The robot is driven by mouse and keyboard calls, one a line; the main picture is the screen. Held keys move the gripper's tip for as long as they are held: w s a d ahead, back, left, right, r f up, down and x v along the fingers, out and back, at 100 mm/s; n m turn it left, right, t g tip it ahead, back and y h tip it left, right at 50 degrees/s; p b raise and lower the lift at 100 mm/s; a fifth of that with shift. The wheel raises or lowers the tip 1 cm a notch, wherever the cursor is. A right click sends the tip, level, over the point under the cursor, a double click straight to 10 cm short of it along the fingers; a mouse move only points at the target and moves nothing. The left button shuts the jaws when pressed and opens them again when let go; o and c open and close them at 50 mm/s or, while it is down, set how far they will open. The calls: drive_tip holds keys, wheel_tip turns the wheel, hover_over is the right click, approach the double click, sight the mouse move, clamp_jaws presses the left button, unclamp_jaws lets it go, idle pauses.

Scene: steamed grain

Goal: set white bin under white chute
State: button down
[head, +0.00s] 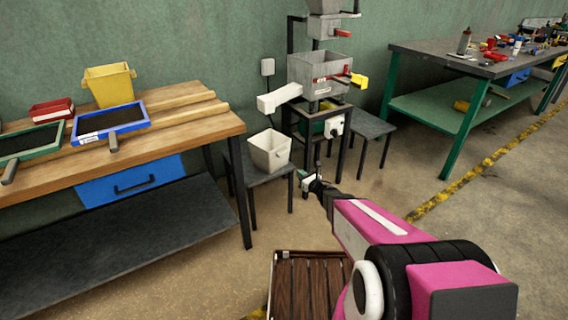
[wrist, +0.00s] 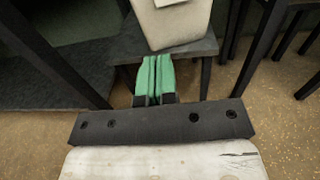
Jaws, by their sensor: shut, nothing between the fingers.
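The white bin (head: 269,153) stands upright on a small dark side table (head: 245,177) beside the machine. It also shows in the wrist view (wrist: 175,22), at the top, on the dark tabletop. The white chute (head: 279,97) slopes down to the left from the machine and sits above the bin in the head view. The exact depth between chute and bin is hard to tell. My gripper (head: 303,176) is in front and to the right of the bin, apart from it. Its green fingers (wrist: 154,82) are shut together with nothing between them.
The grey machine (head: 319,70) has red and yellow parts. A second dark side table (head: 368,125) stands to its right. A wooden workbench (head: 190,131) at left holds a yellow bin (head: 109,86) and framed trays. A slatted wooden thing (head: 305,285) lies low in front.

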drive_tip(key=x, duration=1.4)
drive_tip(key=shift+a, duration=0.15)
drive_tip(key=shift+s, duration=0.1)
drive_tip(key=x, duration=1)
drive_tip(key=shift+w+a, duration=0.25)
drive_tip(key=shift+a, duration=0.05)
drive_tip(key=shift+s+d, duration=0.1)
